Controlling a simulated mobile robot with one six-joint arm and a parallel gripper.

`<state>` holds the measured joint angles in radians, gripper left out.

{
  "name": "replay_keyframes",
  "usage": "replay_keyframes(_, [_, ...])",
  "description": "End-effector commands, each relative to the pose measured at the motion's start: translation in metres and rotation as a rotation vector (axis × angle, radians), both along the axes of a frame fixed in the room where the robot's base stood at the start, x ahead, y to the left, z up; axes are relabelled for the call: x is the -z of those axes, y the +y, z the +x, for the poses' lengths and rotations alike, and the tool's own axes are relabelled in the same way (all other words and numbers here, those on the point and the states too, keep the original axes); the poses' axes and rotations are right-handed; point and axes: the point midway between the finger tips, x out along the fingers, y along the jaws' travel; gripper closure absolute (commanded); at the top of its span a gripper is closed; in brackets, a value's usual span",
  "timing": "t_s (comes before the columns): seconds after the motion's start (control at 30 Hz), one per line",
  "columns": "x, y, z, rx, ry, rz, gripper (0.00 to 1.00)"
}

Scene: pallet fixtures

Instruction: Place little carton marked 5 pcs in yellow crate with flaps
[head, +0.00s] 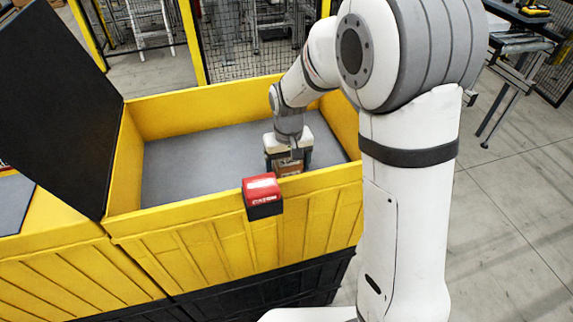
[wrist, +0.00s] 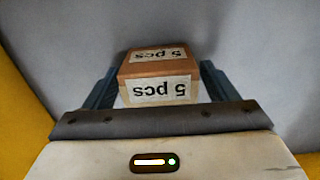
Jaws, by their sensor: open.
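The little brown carton (wrist: 153,69) has white "5 pcs" labels on its top and near side. It lies on the grey floor inside the yellow crate (head: 190,116), close to the crate's near wall. In the head view the carton (head: 288,167) is partly hidden by my gripper. My gripper (wrist: 158,85) is open, with one blue-grey finger on each side of the carton. Small gaps seem to show beside it. The crate's dark flap (head: 55,95) stands raised and tilted at the left.
A red and black box (head: 263,196) is at the crate's near rim, in front of my gripper. Another yellow crate (head: 60,262) adjoins at the left. The crate's grey floor (head: 205,165) is free to the left of the carton. Black mesh fencing (head: 240,45) stands behind.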

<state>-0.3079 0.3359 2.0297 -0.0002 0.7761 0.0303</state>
Motion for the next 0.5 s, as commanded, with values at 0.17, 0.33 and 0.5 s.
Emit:
replay_keyframes(0.17, [-0.002, 0.0, 0.0, -0.001, 0.0, 0.0, 0.2])
replay_keyframes(0.33, [-0.02, 0.001, 0.001, -0.001, -0.005, 0.001, 0.2])
replay_keyframes(0.5, [-0.058, 0.001, 0.001, -0.001, -0.007, 0.002, 0.2])
